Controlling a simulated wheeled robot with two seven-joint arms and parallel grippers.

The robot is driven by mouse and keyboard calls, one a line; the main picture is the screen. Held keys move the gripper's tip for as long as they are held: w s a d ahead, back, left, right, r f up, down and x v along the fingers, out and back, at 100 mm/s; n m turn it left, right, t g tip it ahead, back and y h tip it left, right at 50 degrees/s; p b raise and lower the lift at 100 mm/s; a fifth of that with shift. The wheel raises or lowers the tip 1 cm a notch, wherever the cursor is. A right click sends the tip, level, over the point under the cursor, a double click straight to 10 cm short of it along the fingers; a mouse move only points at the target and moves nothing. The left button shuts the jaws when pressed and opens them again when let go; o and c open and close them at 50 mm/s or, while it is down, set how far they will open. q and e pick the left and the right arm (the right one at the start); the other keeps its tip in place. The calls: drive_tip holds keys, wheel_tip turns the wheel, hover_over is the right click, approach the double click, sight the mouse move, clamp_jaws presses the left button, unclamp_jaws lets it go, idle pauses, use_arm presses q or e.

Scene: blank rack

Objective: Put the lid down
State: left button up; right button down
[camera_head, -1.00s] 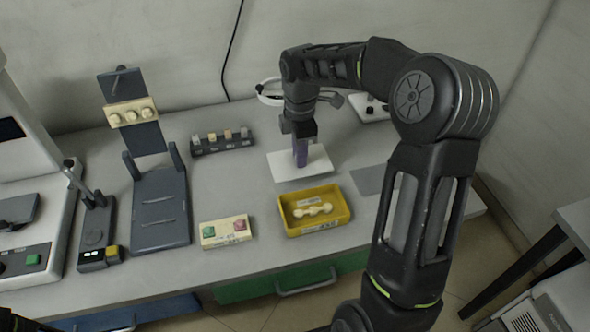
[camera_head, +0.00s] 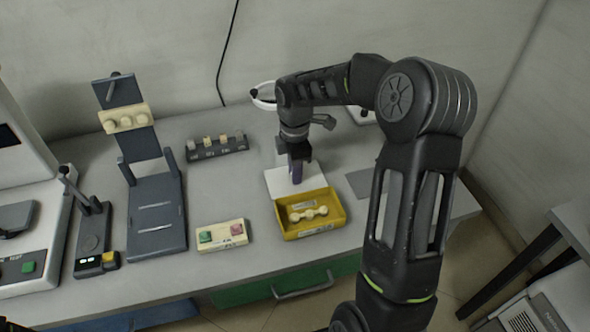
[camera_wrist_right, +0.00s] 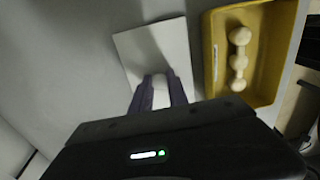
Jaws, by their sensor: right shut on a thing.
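The lid looks like a thin white plate (camera_head: 281,186), at the back edge of the yellow box in the head view. In the wrist view the lid (camera_wrist_right: 148,42) lies to the left of the box, with a pale grip part between my purple fingers. My right gripper (camera_head: 296,180) points down and is shut on that part. I cannot tell whether the lid touches the table. The yellow box (camera_head: 342,212) is open on top and holds a cream dumbbell-shaped piece (camera_head: 308,214); the piece also shows in the wrist view (camera_wrist_right: 239,60). My left gripper is not in view.
A grey flat patch (camera_head: 361,184) lies right of the lid. A cream block with coloured buttons (camera_head: 221,235) is left of the box, a small dark rack (camera_head: 217,146) behind it. A dark stand (camera_head: 157,215) is farther left. Bare table (camera_head: 228,185) lies between.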

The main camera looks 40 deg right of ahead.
drive_tip(key=shift+f, duration=0.2)
drive_tip(key=c, duration=1.3)
unclamp_jaws()
drive_tip(key=shift+r, duration=0.2)
wheel_tip(320, 180, up, 12)
drive_tip(key=shift+r, duration=0.1)
